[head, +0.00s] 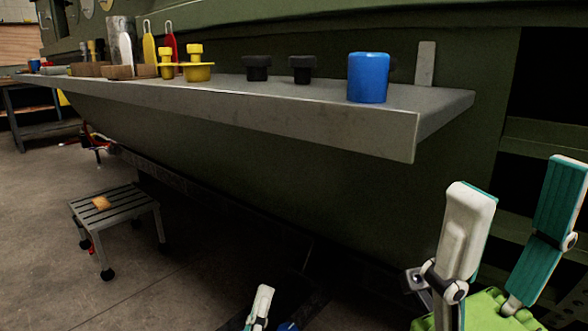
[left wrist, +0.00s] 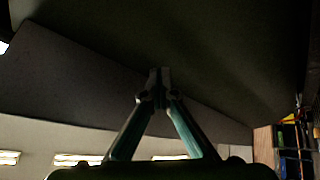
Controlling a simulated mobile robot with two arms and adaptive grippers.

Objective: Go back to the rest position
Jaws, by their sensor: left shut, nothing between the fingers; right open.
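My left gripper (head: 263,294) shows at the bottom edge of the head view, low over the floor and below the grey shelf. In the left wrist view its fingertips (left wrist: 159,76) meet, with nothing between them. The dark green hull underside fills the space beyond them. My right gripper (head: 518,180) is at the lower right of the head view. Its two white and teal fingers stand wide apart and empty, to the right of the shelf's end. Both arms are mostly out of view.
The grey shelf (head: 390,120) juts from the green fuselage (head: 300,190). It carries a blue cylinder (head: 368,78), black knobs (head: 257,68), yellow parts (head: 197,70) and several tools. A step stool (head: 115,208) stands at left. The floor (head: 190,270) around it is mostly clear.

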